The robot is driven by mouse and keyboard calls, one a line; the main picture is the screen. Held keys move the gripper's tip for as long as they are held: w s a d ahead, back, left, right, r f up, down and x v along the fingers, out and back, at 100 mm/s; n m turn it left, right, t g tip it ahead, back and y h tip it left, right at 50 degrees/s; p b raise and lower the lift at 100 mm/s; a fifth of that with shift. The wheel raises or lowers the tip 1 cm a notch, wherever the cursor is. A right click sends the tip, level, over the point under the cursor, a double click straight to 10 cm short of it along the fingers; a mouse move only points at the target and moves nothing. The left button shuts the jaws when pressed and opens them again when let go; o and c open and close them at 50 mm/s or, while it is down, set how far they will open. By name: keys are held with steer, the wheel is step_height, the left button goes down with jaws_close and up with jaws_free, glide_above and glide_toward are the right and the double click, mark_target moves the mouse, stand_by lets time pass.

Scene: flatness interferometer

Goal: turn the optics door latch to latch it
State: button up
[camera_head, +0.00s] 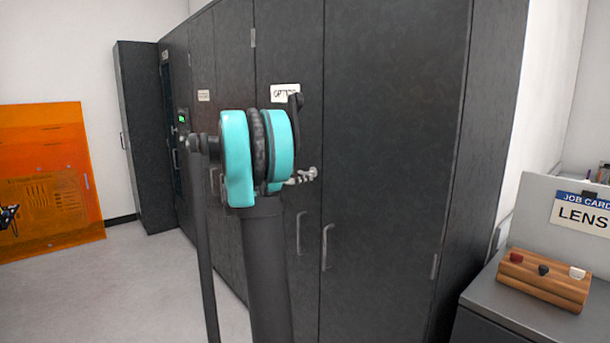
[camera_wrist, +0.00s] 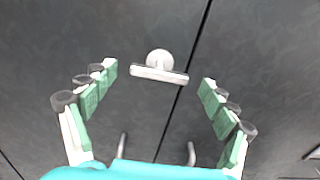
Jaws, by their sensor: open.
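The optics door latch (camera_wrist: 158,74) is a pale T-shaped knob with a round base and a crossbar. In the wrist view its bar lies nearly crosswise, tilted slightly down to the right, close to the door seam. My gripper (camera_wrist: 158,80) is open, with green-padded fingers on the left and right of the latch and clear gaps on both sides. Neither finger touches the bar in this view. In the head view the latch (camera_head: 313,172) shows as a small silvery piece beside my arm, which hides most of my gripper.
The dark cabinet doors (camera_head: 390,150) fill the middle. Two bar handles (camera_head: 326,247) sit below the latch. An orange panel (camera_head: 45,190) stands at left. At right, a grey bench (camera_head: 520,310) bears a wooden block (camera_head: 543,280). Floor at left is clear.

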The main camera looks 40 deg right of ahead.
mark_target(304, 173)
steer(key=shift+w+d, duration=0.1)
steer(key=shift+d, duration=1.5)
steer(key=c, duration=1.2)
